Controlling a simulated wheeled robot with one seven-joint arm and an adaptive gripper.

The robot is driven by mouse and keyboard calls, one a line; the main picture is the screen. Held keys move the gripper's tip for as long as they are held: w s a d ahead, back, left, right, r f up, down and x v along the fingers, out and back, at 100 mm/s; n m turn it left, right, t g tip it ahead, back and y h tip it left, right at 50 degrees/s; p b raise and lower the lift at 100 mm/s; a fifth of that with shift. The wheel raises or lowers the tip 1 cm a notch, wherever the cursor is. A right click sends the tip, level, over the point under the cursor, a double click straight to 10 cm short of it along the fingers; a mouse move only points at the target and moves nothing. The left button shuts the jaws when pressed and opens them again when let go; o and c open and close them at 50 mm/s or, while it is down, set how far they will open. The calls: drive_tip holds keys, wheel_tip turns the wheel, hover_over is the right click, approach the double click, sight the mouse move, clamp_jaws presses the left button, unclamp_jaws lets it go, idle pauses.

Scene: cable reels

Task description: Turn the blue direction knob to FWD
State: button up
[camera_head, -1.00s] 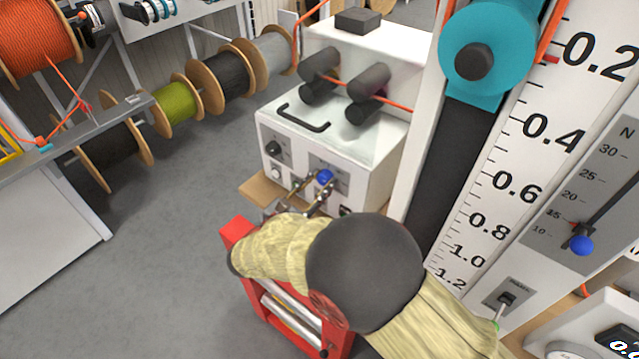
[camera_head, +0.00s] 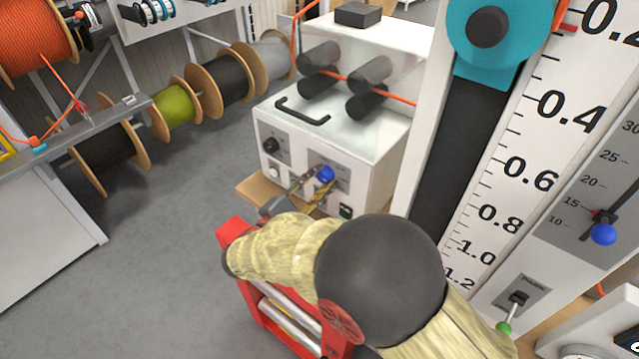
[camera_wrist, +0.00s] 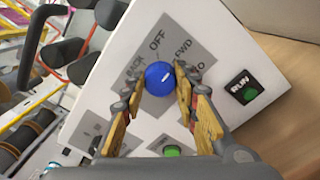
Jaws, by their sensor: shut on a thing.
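The blue direction knob (camera_head: 325,174) is on the front of the white machine (camera_head: 345,140). It also shows in the wrist view (camera_wrist: 158,78), on a grey plate lettered OFF at the top and FWD at the upper right. A short white mark on the knob points to the upper right; I cannot tell whether it lines up exactly with FWD. My gripper (camera_wrist: 160,82) has one finger on each side of the knob and is shut on it. In the head view my gripper (camera_head: 315,184) is partly hidden by my arm.
A RUN switch with a green button (camera_wrist: 243,88) sits right of the knob plate. A black handle (camera_head: 302,112) is on the machine's top. A red frame with rollers (camera_head: 290,320) stands close beside my arm. Open grey floor (camera_head: 160,260) lies to the left.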

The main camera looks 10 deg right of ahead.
idle(0.3)
drive_tip(key=o, duration=1.2)
drive_tip(key=shift+c, duration=0.2)
drive_tip(key=v, duration=1.2)
